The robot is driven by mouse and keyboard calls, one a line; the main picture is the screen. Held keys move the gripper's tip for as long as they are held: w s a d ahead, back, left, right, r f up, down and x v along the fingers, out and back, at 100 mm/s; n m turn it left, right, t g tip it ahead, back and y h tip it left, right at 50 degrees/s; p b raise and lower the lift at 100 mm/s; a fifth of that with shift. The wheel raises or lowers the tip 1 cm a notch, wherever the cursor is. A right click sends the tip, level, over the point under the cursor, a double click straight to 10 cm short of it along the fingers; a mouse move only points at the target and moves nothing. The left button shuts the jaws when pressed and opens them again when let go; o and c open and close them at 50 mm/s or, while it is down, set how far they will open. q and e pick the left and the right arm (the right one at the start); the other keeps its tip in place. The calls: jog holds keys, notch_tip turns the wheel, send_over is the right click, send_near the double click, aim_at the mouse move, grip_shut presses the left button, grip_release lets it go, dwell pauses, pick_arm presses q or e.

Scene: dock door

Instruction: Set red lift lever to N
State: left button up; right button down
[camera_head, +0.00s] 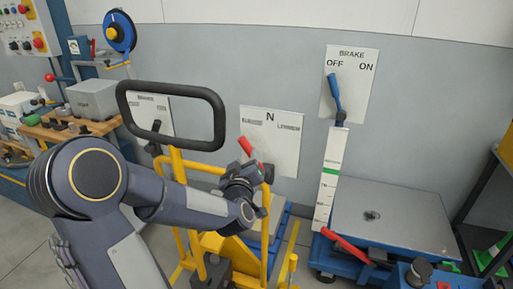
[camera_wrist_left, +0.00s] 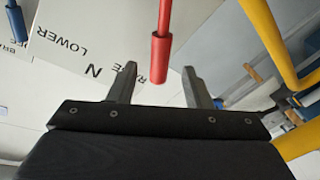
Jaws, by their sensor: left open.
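The red lift lever (camera_head: 247,148) stands before a white label plate (camera_head: 287,153) with N at its top middle. Its red end leans up and left, toward the plate's left word, which is too small to read; the right word is LOWER. My left gripper (camera_head: 264,172) is at the lever in the head view and hides its lower part. In the left wrist view, the red grip (camera_wrist_left: 160,58) reaches in between the two open fingers (camera_wrist_left: 158,76), with gaps on both sides. My right gripper is not in view.
A yellow frame (camera_head: 178,165) with a black hoop handle (camera_head: 219,118) stands close left of my gripper. To the right are a blue brake lever (camera_head: 335,92) at OFF, another red lever (camera_head: 345,246) and a grey-topped table (camera_head: 400,215). A workbench (camera_head: 75,130) is at far left.

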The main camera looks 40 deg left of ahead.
aim_at(247, 151)
pick_arm(q)
jog(key=x, duration=0.6)
jog(key=shift+a, duration=0.1)
jog(key=shift+c, duration=0.4)
grip_shut()
